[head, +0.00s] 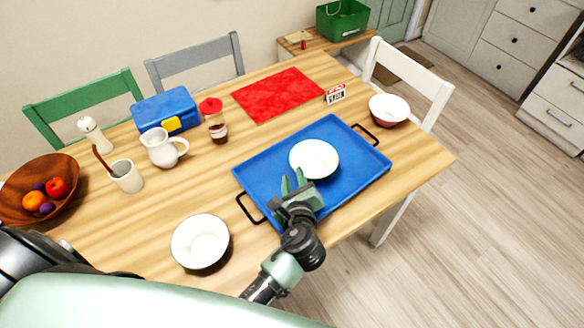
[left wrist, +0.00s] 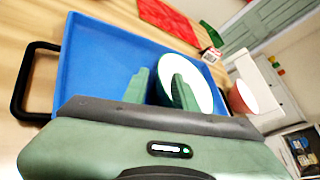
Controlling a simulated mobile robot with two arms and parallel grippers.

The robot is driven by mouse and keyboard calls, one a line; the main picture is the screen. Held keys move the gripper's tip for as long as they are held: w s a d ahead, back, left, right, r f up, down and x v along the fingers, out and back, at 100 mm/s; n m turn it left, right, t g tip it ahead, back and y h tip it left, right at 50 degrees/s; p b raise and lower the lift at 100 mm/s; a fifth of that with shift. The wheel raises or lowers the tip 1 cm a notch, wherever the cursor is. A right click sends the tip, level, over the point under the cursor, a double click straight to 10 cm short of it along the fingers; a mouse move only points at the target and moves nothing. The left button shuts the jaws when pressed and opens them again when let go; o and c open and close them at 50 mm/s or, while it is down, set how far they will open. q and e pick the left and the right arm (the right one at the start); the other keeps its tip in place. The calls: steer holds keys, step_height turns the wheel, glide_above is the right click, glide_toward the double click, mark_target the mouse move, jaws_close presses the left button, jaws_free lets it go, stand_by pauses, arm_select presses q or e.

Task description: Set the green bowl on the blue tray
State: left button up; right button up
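The green bowl (head: 315,158), white inside, sits upright on the blue tray (head: 262,180), right of the tray's middle. In the left wrist view its green outer wall and white inside (left wrist: 198,86) show behind my fingers, and the tray (left wrist: 90,70) spreads to the left. My left gripper (head: 294,181) is at the bowl's near edge, fingers pointing at it. Its fingertips are apart, with a gap between them in both views. In the left wrist view one finger overlaps the bowl's white inside; contact cannot be told. My right gripper is not in view.
A white-lined bowl (head: 200,242) stands left of the tray and a red bowl (head: 389,109) right of it. A fruit bowl (head: 62,167) is far left.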

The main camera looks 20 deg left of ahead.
arm_select(q)
steer(key=shift+v, duration=2.35)
